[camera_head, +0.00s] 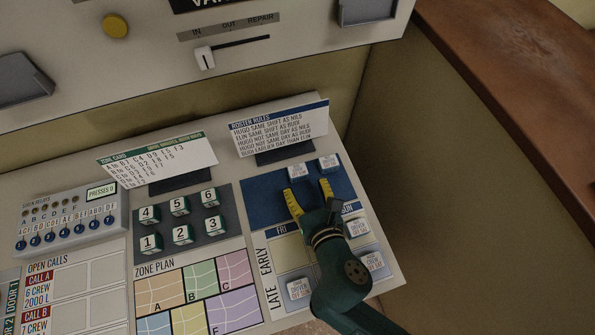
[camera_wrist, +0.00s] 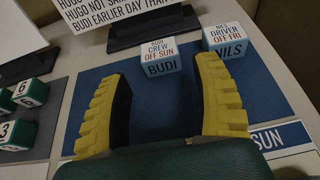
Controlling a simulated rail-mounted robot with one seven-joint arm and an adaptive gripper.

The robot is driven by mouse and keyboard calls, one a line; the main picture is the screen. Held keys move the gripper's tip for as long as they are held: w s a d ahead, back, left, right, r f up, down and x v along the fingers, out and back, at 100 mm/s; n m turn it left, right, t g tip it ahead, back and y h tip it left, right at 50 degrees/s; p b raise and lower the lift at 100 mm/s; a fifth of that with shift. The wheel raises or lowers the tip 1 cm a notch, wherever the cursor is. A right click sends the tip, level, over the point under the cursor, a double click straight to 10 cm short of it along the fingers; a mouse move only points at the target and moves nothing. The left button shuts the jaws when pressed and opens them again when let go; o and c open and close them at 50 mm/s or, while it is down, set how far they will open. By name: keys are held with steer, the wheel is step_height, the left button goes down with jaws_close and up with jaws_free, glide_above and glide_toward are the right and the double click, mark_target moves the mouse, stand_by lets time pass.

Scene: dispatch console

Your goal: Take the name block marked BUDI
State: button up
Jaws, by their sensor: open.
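The BUDI block (camera_wrist: 161,59), white on top with "CREW OFF SUN" and a blue named front, stands on the blue pad just ahead of my gripper (camera_wrist: 160,78). In the head view the BUDI block (camera_head: 297,171) lies just beyond the yellow fingers of my gripper (camera_head: 307,187). The fingers are spread apart with nothing between them. The NILS block (camera_wrist: 228,43), marked "DRIVER OFF FRI", stands to its right, beyond the right finger; it also shows in the head view (camera_head: 328,161).
The roster rules card (camera_head: 280,128) on its dark stand is close behind the blocks. More name blocks stand on the roster grid, one at lower left (camera_head: 299,288) and two at right. Green numbered cubes (camera_head: 181,205) stand to the left. The blue pad (camera_wrist: 270,103) is bare right of my fingers.

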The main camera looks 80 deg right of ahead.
mark_target(300, 175)
steer(key=b+x, duration=0.1)
steer(key=x, duration=0.4)
steer(key=shift+w+d+f, duration=0.1)
steer(key=shift+w+d, duration=0.1)
steer(key=shift+d, duration=0.1)
steer(key=c, duration=0.9)
